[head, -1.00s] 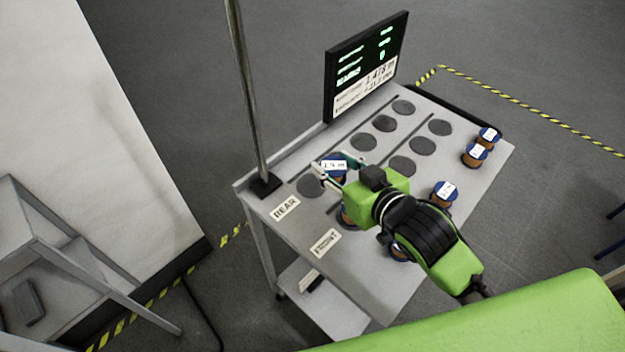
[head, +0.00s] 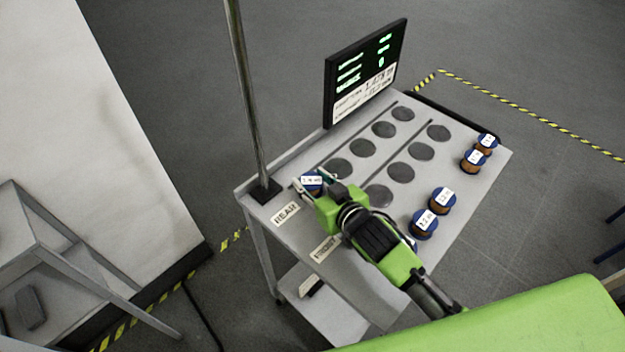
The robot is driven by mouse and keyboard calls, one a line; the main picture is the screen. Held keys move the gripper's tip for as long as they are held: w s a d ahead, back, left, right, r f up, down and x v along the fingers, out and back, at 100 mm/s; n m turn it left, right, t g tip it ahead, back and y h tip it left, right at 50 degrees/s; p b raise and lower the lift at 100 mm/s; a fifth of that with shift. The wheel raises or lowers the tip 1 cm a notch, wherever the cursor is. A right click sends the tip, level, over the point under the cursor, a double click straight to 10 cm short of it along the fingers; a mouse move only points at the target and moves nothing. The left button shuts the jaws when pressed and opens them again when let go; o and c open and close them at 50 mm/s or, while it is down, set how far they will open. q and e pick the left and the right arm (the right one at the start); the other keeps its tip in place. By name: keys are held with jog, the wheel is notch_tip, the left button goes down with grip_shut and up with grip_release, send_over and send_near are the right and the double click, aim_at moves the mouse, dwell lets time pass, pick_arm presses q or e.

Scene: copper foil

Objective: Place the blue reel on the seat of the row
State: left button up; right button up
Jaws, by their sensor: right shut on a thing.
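My right gripper (head: 316,184) is shut on a blue-topped reel (head: 312,180) with a white label. It holds the reel at the REAR-label end of the rear row, over the end seat, which is hidden. I cannot tell whether the reel touches the table. Other dark round seats of the rear row, such as the neighbouring seat (head: 337,169), are bare. The front row shows several bare seats, the nearest visible one (head: 378,195) beside my gripper; its FRONT-label end is hidden by my arm. My left gripper is not in view.
Other blue-topped reels stand along the right side of the grey table (head: 462,226), including one (head: 424,224) near my arm. A black display (head: 364,75) stands at the back edge. A metal pole (head: 247,95) rises near the REAR label (head: 286,213).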

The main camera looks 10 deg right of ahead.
jog(key=o, duration=1.1)
jog(key=shift+s, duration=0.1)
jog(key=b+v, duration=0.1)
jog(key=v, duration=0.9)
jog(key=shift+s+d+r, duration=0.15)
jog(key=shift+s, duration=0.1)
jog(key=shift+s+d+r, duration=0.15)
jog(key=shift+s+r, duration=0.2)
jog(key=shift+s, duration=0.2)
